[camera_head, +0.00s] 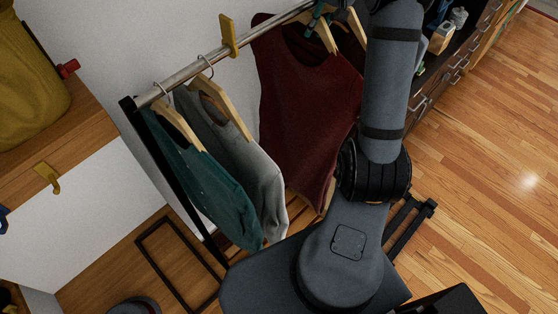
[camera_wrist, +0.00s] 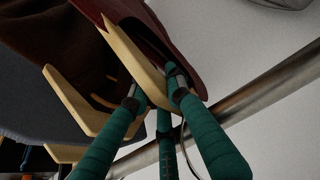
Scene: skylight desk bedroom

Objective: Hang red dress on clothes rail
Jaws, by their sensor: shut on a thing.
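The red dress (camera_head: 305,105) hangs down on a wooden hanger (camera_head: 324,36) beside the clothes rail (camera_head: 185,74), right of the other clothes. My gripper (camera_head: 317,17), with teal fingers, is at the top of this hanger, close to the rail and partly cut off by the picture's top edge. In the wrist view the teal fingers (camera_wrist: 156,92) are shut on the hanger (camera_wrist: 138,58), with the red dress (camera_wrist: 183,35) beyond. A thin curved metal hook (camera_wrist: 185,150) shows near the rail (camera_wrist: 275,88). I cannot tell whether it sits over the rail.
A green top (camera_head: 205,185) and a grey top (camera_head: 245,160) hang at the rail's left end. A yellow clip (camera_head: 228,36) sits on the rail between them and the dress. Another hanger (camera_head: 357,27) and dark clothes are close right. A drawer unit (camera_head: 445,75) stands beyond.

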